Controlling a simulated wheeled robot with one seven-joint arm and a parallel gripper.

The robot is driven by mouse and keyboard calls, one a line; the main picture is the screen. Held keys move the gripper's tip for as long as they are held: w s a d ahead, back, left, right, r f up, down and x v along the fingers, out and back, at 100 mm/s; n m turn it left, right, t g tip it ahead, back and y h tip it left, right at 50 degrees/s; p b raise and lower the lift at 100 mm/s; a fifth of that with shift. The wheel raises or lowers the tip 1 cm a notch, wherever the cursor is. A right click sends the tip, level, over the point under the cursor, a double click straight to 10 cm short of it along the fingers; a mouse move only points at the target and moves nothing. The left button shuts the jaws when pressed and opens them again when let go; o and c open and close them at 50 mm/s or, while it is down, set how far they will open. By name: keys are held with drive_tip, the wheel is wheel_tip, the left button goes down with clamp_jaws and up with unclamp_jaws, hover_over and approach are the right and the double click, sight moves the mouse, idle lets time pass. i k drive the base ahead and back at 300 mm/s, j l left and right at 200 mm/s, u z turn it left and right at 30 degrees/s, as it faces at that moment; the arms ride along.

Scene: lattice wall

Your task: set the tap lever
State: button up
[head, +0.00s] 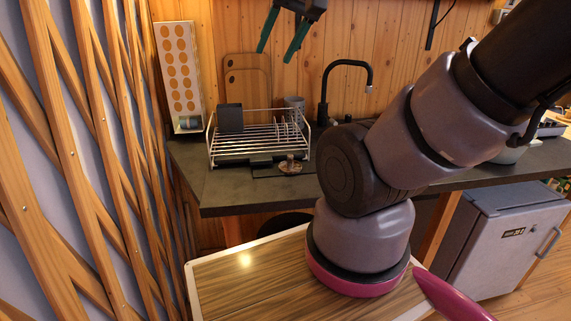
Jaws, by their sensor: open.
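The black tap (324,95) stands upright at the back of the dark counter, its curved spout bending over to the right. A small dark piece beside its base (348,118) may be the lever, but it is too small to tell and my arm covers the area below it. My gripper (282,44) is at the top of the head view, in front of the wooden wall, with its two green-tipped fingers apart and nothing between them. In the picture it is up and to the left of the tap, not touching it.
A wire dish rack (258,143) with a dark box stands left of the tap on the counter (220,190). Cutting boards (247,85) lean behind it. A wooden lattice (75,150) fills the left side. A grey fridge (510,240) stands at lower right.

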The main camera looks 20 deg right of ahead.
sight(334, 123)
drive_tip(key=i+l+z, duration=0.25)
drive_tip(key=z, duration=0.2)
drive_tip(key=i+l+z, duration=0.1)
drive_tip(key=i+z, duration=0.2)
drive_tip(key=z, duration=0.15)
